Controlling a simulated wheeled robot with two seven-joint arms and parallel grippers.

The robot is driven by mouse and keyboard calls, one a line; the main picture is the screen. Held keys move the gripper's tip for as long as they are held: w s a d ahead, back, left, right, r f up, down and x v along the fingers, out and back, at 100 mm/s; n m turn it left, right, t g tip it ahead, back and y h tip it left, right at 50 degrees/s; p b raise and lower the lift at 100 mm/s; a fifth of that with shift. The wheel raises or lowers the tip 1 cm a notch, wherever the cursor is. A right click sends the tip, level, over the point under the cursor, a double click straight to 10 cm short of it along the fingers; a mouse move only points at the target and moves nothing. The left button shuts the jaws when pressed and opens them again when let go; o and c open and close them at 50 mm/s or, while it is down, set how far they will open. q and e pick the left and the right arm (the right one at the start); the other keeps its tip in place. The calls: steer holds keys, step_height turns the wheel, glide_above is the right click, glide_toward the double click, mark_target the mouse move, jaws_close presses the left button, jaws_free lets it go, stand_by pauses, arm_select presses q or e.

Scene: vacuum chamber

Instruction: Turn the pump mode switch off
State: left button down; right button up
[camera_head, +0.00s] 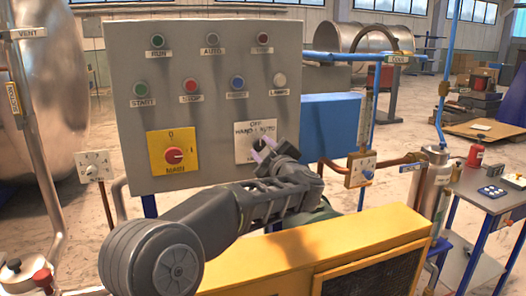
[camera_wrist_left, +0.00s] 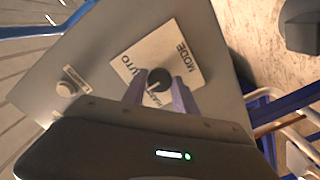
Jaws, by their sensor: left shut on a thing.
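The pump mode switch is a round black knob (camera_wrist_left: 158,80) on a pale plate (camera_head: 243,147) low on the right of the grey control panel (camera_head: 215,75). The plate reads OFF, HAND and AUTO in the head view, and MODE in the wrist view. My left gripper (camera_head: 264,149) reaches the plate from the lower right and largely hides the knob in the head view. In the left wrist view its two purple fingers (camera_wrist_left: 158,92) lie on either side of the knob, shut on it. The knob's exact setting is hard to tell. My right gripper is not in view.
A yellow plate with a red main knob (camera_head: 173,155) is left of the mode plate. Several buttons and lamps, including the red stop button (camera_head: 190,86), sit above. A yellow cabinet (camera_head: 320,254) stands in front below, and a valve with pipes (camera_head: 361,168) is at the right.

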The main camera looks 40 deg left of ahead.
arm_select(q)
steer(key=c, duration=1)
jaws_free()
steer(key=shift+o, duration=0.2)
steer(key=shift+s+d, duration=0.3)
steer(key=shift+d, duration=0.15)
steer(key=b+v, duration=0.1)
steer(key=v, duration=0.5)
steer(key=shift+s+d+b, duration=0.25)
steer(key=shift+d+b, duration=0.05)
steer(key=shift+b, duration=0.1)
